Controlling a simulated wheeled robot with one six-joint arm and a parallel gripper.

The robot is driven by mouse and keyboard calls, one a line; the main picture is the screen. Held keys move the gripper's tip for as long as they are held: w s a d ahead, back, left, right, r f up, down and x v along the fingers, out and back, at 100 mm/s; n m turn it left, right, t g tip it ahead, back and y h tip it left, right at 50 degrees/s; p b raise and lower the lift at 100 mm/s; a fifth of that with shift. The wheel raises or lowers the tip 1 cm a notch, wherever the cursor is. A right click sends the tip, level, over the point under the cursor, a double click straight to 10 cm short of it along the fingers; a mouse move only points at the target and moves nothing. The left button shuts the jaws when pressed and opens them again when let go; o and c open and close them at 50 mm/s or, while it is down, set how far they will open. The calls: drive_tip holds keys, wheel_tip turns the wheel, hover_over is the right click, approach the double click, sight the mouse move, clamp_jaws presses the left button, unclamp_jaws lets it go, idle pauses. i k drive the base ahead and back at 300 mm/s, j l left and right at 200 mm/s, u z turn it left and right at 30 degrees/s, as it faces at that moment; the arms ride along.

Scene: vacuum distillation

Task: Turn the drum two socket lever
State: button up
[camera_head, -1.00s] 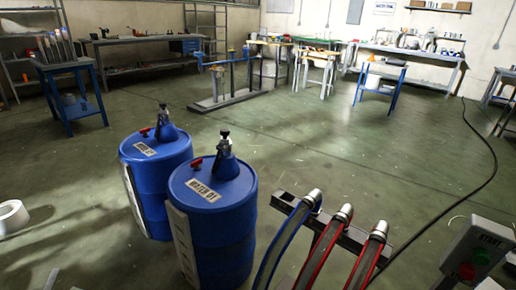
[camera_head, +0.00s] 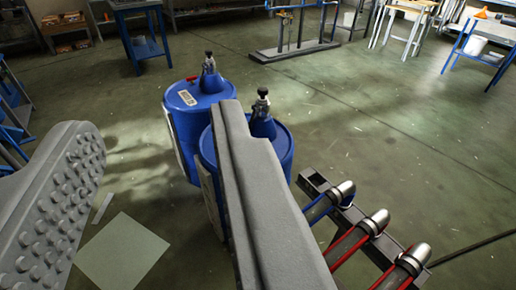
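Two blue drums stand side by side on the floor. The far-left drum (camera_head: 180,122) has a small white label (camera_head: 188,98), unreadable now, a dark-topped fitting (camera_head: 208,64), and a red lever (camera_head: 193,78) at the back left of its lid. Its label looks like 02 in the earlier frame. The nearer drum (camera_head: 282,150) has a similar fitting (camera_head: 262,103); its lid and red lever are largely hidden behind my right finger. My gripper (camera_head: 158,122) is open and empty. Its studded left finger is left of the drums, and its right finger crosses in front of the nearer drum.
A metal bracket (camera_head: 312,184) with several silver-ended hoses stands right of the drums. A pale square sheet (camera_head: 122,250) lies on the floor between the fingers. A metal stand (camera_head: 295,48) and benches are behind.

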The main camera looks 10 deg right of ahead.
sight(200, 85)
drive_tip(key=i+j+z, duration=0.1)
drive_tip(key=i+j, duration=0.3)
drive_tip(key=i+j+z, duration=0.1)
drive_tip(key=i+j, duration=0.35)
drive_tip(key=i+j+z, duration=0.15)
drive_tip(key=i+j, duration=0.2)
drive_tip(key=j, duration=0.25)
